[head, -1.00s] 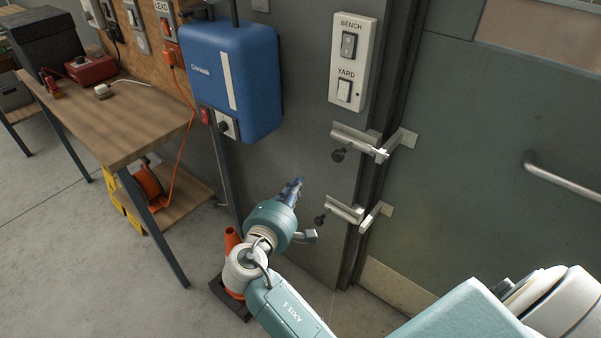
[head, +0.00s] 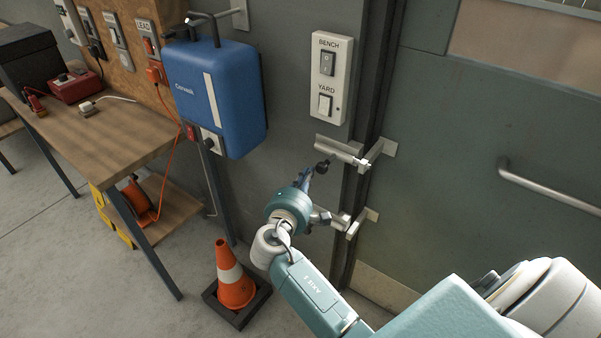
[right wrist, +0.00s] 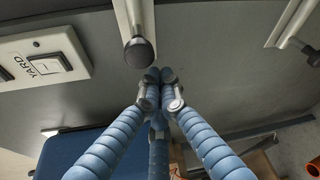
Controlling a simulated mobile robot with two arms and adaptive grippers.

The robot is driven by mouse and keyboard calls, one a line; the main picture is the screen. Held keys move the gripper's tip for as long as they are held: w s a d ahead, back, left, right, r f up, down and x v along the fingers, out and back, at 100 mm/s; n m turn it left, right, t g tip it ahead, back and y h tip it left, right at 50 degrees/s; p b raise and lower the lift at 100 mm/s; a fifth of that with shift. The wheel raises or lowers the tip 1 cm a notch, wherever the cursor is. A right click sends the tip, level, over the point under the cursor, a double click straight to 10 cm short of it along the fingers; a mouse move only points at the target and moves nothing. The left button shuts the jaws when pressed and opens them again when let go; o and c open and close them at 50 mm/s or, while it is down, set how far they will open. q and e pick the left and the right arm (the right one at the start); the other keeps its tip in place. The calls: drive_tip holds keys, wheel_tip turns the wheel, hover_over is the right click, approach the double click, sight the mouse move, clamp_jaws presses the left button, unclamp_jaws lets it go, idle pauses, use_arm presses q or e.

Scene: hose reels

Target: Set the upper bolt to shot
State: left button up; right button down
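The upper bolt (head: 340,150) is a pale metal slide on the grey post, with a dark round knob (head: 322,167) at its left. Its keeper (head: 380,150) sits on the green door; I cannot tell whether the bar's end is inside it. In the right wrist view the knob (right wrist: 140,52) is just beyond my fingertips, apparently apart from them. My right gripper (head: 308,176) is just below and left of the knob. Its blue fingers (right wrist: 159,76) have their tips together, with nothing seen between them. My left gripper is not in view.
The lower bolt (head: 341,220) is partly behind my right wrist; it also shows in the right wrist view (right wrist: 292,24). A switch plate (head: 331,75) is above, a blue box (head: 222,100) to the left. An orange cone (head: 235,278) stands on the floor. The door has a handle (head: 548,188).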

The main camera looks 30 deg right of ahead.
drive_tip(key=shift+f, duration=0.1)
drive_tip(key=shift+s+d+r+p, duration=0.1)
drive_tip(key=shift+s+d+p, duration=0.15)
drive_tip(key=shift+s+p, duration=0.15)
drive_tip(key=shift+s+d+r+p, duration=0.1)
drive_tip(key=shift+s+d+p, duration=0.15)
drive_tip(key=shift+s, duration=0.2)
